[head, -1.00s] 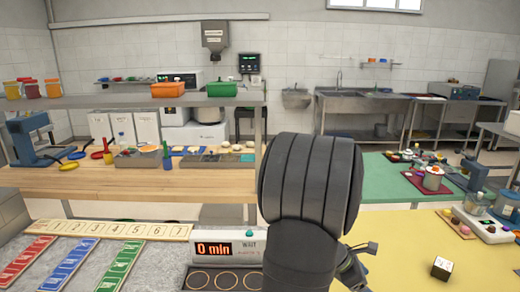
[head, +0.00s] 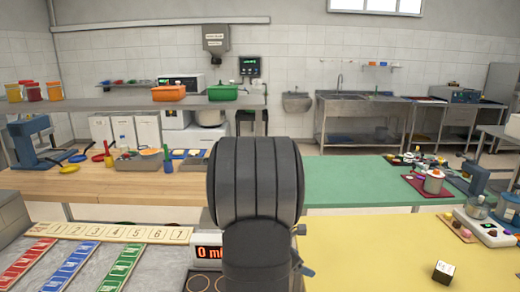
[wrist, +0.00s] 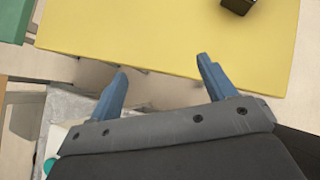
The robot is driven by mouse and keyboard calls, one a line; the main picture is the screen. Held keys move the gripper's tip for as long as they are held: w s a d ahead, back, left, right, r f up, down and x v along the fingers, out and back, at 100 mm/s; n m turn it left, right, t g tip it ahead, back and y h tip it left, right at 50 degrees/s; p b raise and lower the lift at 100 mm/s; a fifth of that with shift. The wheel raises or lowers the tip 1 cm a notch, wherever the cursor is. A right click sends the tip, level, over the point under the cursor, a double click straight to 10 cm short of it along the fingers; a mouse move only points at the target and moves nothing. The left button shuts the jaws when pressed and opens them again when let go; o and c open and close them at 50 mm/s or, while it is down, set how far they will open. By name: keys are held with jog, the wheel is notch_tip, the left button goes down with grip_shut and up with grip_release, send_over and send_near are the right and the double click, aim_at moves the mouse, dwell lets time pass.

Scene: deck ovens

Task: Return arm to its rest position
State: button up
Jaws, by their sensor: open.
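My gripper shows in the wrist view (wrist: 160,85) with its two blue fingers apart and nothing between them. It hangs over the gap between the yellow table (wrist: 170,30) and a grey surface at the left. In the head view my dark arm stands upright in the lower middle and hides most of the gripper; only small parts show at its right side.
A dark cube (head: 443,271) sits on the yellow table (head: 370,250). A timer box (head: 207,252) stands partly hidden behind my arm. Numbered strip (head: 110,232) and coloured strips (head: 70,268) lie left. A green table (head: 350,185) and a wooden counter (head: 110,185) are behind.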

jog(key=w+a+n+t+y, duration=0.1)
jog(key=w+a+n+t, duration=0.1)
jog(key=a, duration=1)
jog(key=shift+w+a+n, duration=0.25)
jog(key=shift+a+n, duration=0.15)
jog(key=shift+n, duration=0.3)
jog(key=shift+c, duration=1.2)
